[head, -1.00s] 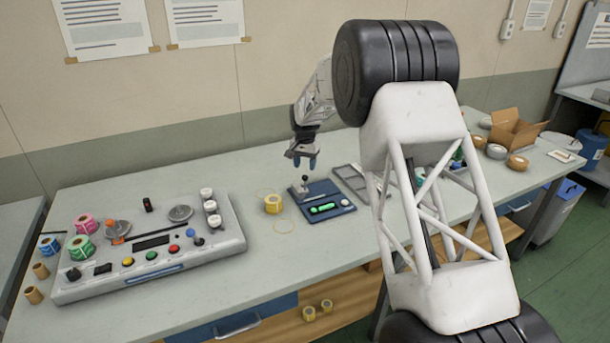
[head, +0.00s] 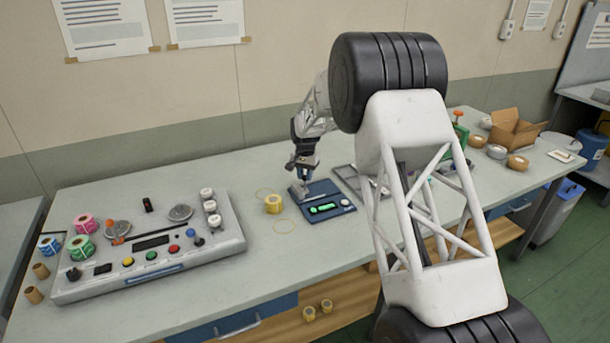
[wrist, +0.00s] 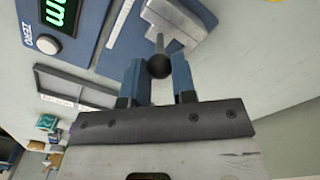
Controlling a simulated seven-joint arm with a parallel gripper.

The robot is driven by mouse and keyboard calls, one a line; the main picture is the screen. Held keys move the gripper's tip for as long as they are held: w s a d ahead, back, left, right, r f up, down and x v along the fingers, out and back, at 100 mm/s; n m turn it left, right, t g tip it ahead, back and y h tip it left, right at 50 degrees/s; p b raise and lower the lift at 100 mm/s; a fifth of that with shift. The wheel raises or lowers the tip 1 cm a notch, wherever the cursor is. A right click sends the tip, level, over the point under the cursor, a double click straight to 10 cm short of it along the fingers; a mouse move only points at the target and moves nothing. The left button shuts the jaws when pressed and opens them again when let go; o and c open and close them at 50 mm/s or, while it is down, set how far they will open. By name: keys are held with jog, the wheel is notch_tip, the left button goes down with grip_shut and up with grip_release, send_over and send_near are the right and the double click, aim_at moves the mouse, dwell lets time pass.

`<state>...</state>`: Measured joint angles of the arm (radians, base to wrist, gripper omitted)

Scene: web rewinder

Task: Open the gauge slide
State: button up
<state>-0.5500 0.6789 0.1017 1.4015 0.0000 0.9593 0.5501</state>
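The gauge (head: 327,204) is a dark blue block with a lit green display, and it lies flat on the bench. Its display also shows at the top left of the wrist view. At its left end is the grey slide (head: 297,192), with a thin stem and a round black knob (wrist: 159,66). My gripper (head: 303,178) is down over the slide. In the wrist view its two blue fingers (wrist: 160,78) stand on either side of the knob, apart, with hardly any gap to it. I see no clear grip. In the head view the fingers hide the knob.
A large control console (head: 150,250) fills the bench's left side. Bare bench lies in front of the gauge.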

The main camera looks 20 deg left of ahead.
grip_shut()
jog(key=shift+w+d, duration=3.2)
jog(key=shift+o, duration=1.6)
grip_release()
jog(key=shift+d, duration=0.1)
jog(key=shift+o, duration=1.3)
jog(key=shift+r, duration=0.1)
notch_tip(320, 180, up, 8)
jog(key=shift+f, duration=0.2)
